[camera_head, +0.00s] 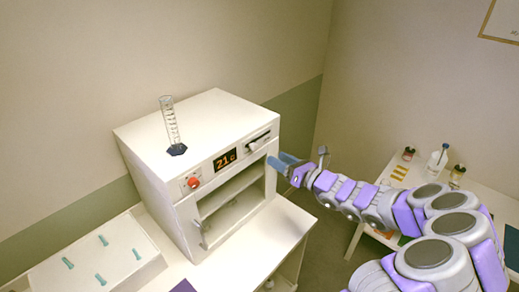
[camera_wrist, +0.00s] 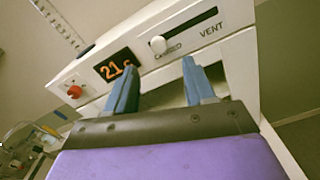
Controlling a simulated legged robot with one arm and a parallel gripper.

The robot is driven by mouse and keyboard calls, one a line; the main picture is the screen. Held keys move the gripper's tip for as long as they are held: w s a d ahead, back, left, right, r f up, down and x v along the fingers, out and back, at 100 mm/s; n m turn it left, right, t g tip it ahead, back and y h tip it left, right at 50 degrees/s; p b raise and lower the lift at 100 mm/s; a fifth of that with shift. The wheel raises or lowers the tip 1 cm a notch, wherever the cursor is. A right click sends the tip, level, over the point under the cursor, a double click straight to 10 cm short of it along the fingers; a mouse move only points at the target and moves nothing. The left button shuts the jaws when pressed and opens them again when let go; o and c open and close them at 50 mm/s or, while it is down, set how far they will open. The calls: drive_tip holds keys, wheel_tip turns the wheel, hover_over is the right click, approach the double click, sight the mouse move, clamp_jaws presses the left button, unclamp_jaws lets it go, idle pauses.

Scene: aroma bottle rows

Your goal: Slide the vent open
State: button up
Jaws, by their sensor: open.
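The vent slider is a dark slot on the front panel of a white oven-like box (camera_head: 150,140), at the upper right of its face. In the wrist view, its round white knob (camera_wrist: 158,45) sits at the slot's left end, above the word "CLOSED"; "VENT" is printed at the right. The slot (camera_wrist: 192,33) runs clear to the right of the knob. My gripper (camera_wrist: 160,66) is open and empty, its two blue fingers apart below the knob, one to each side. In the head view, my gripper (camera_head: 280,163) is at the box's right front edge.
A display (camera_head: 225,159) reads about 21 and a red button (camera_head: 193,182) is to its left. A glass cylinder (camera_head: 171,125) stands on top of the box. The box's front is open, with a shelf inside. A side table (camera_head: 380,192) with small bottles is at the right.

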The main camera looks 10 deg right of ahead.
sight(256, 147)
drive_tip(key=x, duration=0.9)
drive_tip(key=shift+a, duration=0.1)
drive_tip(key=shift+c, duration=0.4)
clamp_jaws()
